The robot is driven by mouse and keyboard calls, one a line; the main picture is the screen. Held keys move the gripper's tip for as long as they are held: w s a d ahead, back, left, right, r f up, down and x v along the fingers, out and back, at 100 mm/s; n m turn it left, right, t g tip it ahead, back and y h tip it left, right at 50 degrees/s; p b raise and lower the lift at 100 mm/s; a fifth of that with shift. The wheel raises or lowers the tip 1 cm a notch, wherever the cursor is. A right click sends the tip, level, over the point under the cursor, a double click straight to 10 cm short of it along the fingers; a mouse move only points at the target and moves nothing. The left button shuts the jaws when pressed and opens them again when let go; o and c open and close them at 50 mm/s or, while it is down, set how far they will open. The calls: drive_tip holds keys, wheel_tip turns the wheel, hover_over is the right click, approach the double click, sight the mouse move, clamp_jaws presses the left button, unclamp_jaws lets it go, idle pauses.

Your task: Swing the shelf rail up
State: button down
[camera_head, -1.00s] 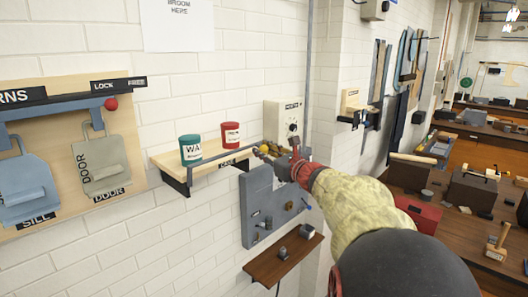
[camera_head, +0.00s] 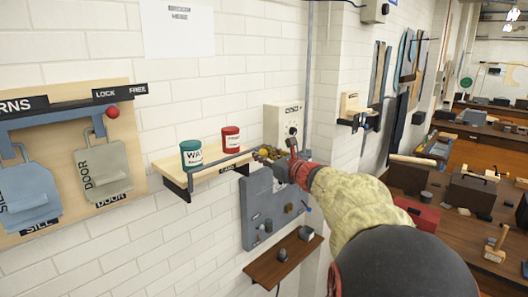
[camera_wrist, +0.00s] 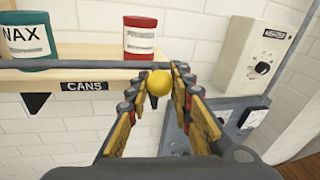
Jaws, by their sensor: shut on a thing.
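The shelf rail (camera_head: 212,162) is a thin dark grey bar running along the front of a small wooden wall shelf (camera_head: 166,166). In the wrist view the rail (camera_wrist: 70,65) lies roughly level across the lower parts of the cans, just above the shelf's front edge. A yellow ball knob (camera_wrist: 159,83) sits at its right end. My gripper (camera_wrist: 160,88) is shut around this knob, with one finger on each side. In the head view my gripper (camera_head: 268,153) is at the shelf's right end and partly hides the knob.
A teal WAX can (camera_head: 191,154) and a red can (camera_head: 231,138) stand on the shelf behind the rail. A cream box with a dial (camera_head: 283,121) is on the wall to the right. A grey panel (camera_head: 254,212) and a small brown shelf (camera_head: 272,269) are below.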

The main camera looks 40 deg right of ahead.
drive_tip(key=shift+w+r+g+p, duration=0.45)
drive_tip(key=shift+g+p, duration=0.35)
drive_tip(key=shift+p, duration=1.35)
drive_tip(key=c, duration=1.6)
unclamp_jaws()
drive_tip(key=shift+f, duration=0.1)
drive_tip(key=shift+s, duration=0.15)
drive_tip(key=v, duration=1.1)
drive_tip(key=shift+s, duration=0.4)
drive_tip(key=shift+n, duration=0.3)
